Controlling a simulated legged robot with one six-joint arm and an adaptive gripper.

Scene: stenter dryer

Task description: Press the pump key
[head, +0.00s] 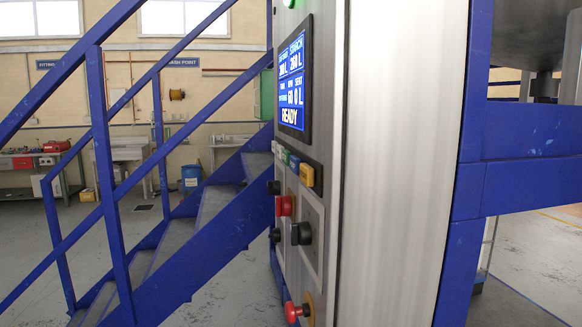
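A steel control cabinet stands right of centre in the head view, its panel face seen at a steep angle. A blue display (293,80) on it reads "READY" under several numbers. Below the display is a short row of small keys: a white key (278,150), a green key (286,157), a blue key (294,164) and a larger-looking yellow key (307,175). Their labels are too small to read, so I cannot tell which is the pump key. My gripper is not in view.
Below the keys are a red knob (284,206), a black switch (301,234) and a red mushroom button (297,312). A blue-railed staircase (190,245) runs close to the panel's left. Blue steelwork (500,165) stands at right. Grey floor is open at lower left.

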